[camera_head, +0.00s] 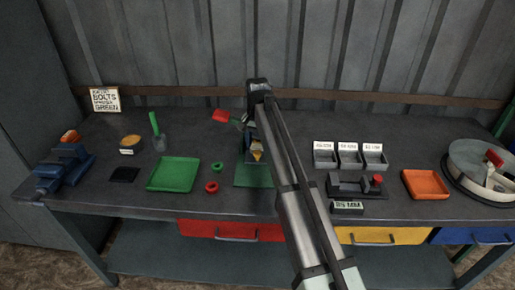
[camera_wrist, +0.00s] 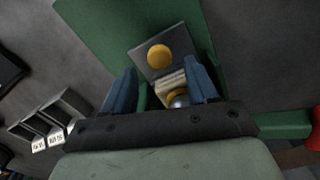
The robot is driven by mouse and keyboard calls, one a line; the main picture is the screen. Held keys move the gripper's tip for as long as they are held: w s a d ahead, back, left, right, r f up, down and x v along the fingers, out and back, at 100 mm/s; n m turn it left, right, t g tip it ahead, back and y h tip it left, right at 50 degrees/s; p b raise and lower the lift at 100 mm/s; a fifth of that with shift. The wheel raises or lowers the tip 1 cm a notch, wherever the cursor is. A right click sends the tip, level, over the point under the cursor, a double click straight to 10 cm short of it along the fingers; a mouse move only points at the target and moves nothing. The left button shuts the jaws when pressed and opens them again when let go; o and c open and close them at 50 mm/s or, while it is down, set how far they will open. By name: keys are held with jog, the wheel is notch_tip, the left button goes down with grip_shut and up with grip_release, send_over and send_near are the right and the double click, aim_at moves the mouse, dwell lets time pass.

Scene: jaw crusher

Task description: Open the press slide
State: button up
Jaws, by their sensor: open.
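The press stands on a green base plate (camera_head: 243,180), mostly hidden behind my arm in the head view. Its lever has a red handle (camera_head: 222,115) up to the left. In the wrist view, a grey plate with a yellow disc (camera_wrist: 160,57), a ribbed pale block (camera_wrist: 172,86) and a shiny rounded part (camera_wrist: 180,101) show between my fingers; I cannot tell which one is the slide. My gripper (camera_wrist: 162,85) is open, with one blue finger on each side of these parts. Nothing is visibly gripped, and finger contact cannot be told.
A green tray (camera_head: 174,174), a green ring (camera_head: 217,166) and a red ring (camera_head: 211,187) lie left of the press. Grey labelled bins (camera_head: 349,157) and a fixture with a red knob (camera_head: 377,179) stand right. A blue vise (camera_head: 66,167) is far left.

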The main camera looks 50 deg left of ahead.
jog(key=shift+f, duration=1.35)
jog(key=shift+c, duration=0.4)
grip_shut()
